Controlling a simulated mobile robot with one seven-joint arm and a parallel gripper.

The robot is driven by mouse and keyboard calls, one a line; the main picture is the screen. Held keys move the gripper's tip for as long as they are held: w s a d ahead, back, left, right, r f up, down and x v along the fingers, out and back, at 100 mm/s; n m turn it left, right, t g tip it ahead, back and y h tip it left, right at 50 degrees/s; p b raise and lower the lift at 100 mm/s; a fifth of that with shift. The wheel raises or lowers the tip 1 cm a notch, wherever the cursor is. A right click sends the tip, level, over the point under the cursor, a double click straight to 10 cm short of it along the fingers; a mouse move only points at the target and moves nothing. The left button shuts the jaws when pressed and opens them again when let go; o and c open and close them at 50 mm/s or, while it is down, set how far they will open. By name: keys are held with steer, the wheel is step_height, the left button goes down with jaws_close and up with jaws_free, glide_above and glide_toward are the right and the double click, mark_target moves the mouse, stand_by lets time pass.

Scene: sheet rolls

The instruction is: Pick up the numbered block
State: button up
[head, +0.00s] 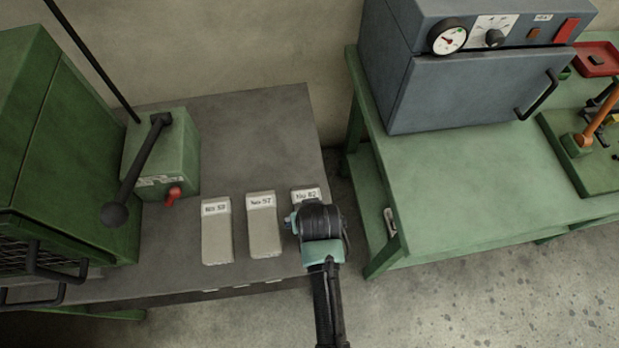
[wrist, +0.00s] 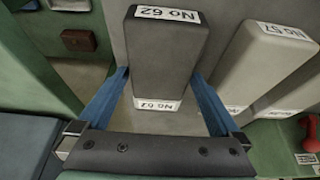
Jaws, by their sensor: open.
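A block labelled No 62 (wrist: 165,55) fills the middle of the wrist view, with its label at the far end and another label at its near end. In the head view only the labelled far end of this block (head: 306,193) shows; my arm hides the rest. My gripper (wrist: 160,76) is open, with one blue finger on each side of the block; I cannot tell whether they touch it. In the head view my gripper (head: 316,222) is over the block, its fingertips hidden. A block labelled No 57 (head: 263,228) lies to its left.
Another pale numbered block (head: 217,236) lies further left on the grey table (head: 255,125). A green machine with a black lever (head: 140,165) stands left. A green bench (head: 460,175) with a grey-blue oven (head: 460,85) is to the right, across a gap.

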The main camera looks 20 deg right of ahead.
steer(key=shift+f, duration=0.15)
jaws_close()
steer(key=shift+w, duration=0.1)
stand_by(0.3)
